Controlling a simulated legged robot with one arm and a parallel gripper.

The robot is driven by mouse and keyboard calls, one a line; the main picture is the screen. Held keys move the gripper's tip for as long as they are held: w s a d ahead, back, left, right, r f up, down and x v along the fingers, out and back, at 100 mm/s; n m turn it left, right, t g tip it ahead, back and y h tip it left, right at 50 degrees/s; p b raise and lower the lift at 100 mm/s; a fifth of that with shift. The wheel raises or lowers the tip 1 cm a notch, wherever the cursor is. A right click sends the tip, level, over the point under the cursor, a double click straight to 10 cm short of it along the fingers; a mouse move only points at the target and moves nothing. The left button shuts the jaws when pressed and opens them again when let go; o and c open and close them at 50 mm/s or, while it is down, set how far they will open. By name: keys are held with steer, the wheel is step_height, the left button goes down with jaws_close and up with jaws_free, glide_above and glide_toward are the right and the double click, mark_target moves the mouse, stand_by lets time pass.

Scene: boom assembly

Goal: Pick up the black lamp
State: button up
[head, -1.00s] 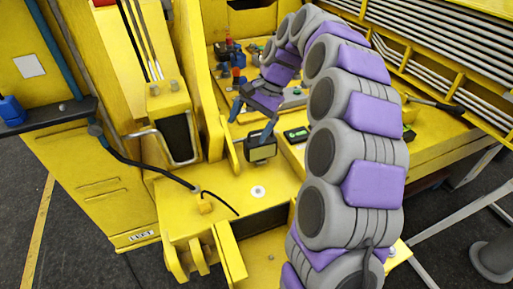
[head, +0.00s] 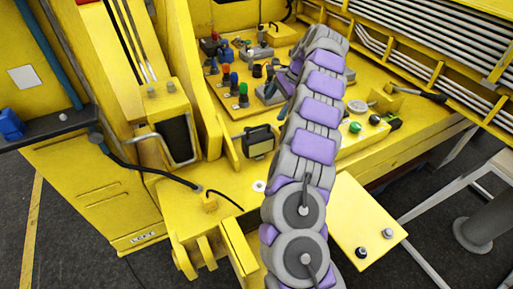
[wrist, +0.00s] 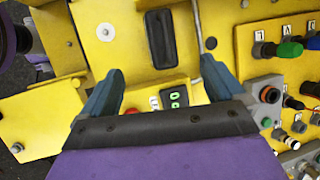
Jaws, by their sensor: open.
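The black lamp (head: 258,141), a boxy black frame with a pale face, stands upright on the yellow deck, left of my arm in the head view. My gripper (head: 281,92) is above and to the right of it, apart from it and partly hidden by my arm. In the wrist view my gripper (wrist: 160,88) has its two blue fingers wide apart, with nothing held between them. A dark rounded block (wrist: 160,38) lies beyond the fingers; I cannot tell whether it is the lamp.
A panel of coloured knobs and levers (head: 243,88) lies behind the lamp. A small unit with a green display (wrist: 174,97) shows between the fingers. Rows of grey pipes (head: 430,45) run along the right. A yellow plate (head: 365,215) lies at front right.

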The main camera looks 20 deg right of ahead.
steer(key=b, duration=0.2)
glide_toward(255, 136)
steer(key=shift+x, duration=0.85)
steer(key=shift+a+f, duration=0.25)
steer(key=shift+f, duration=0.35)
steer(key=b+x, duration=0.1)
steer(key=x, duration=0.4)
steer(key=shift+w+d, duration=0.1)
steer(key=shift+c, duration=0.2)
jaws_close()
